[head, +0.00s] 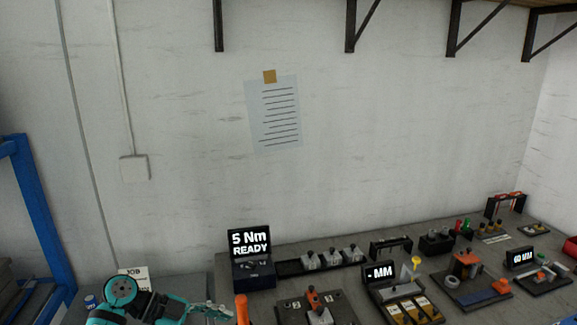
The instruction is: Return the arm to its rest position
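My teal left arm shows at the bottom left, low over the bench. Its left gripper (218,310) is at the bottom edge, small and partly cut off, so I cannot tell whether its fingers are open or shut. It is just left of an upright orange handle (242,308); I cannot tell whether they touch. My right gripper is not in view.
The bench holds a "5 Nm READY" display unit (252,256), a rack of grey parts (332,258), a fixture with an orange clamp (316,304), an "MM" display (380,272) and an orange-topped station (466,264). A blue frame (38,215) stands left. Shelf brackets (352,25) hang above.

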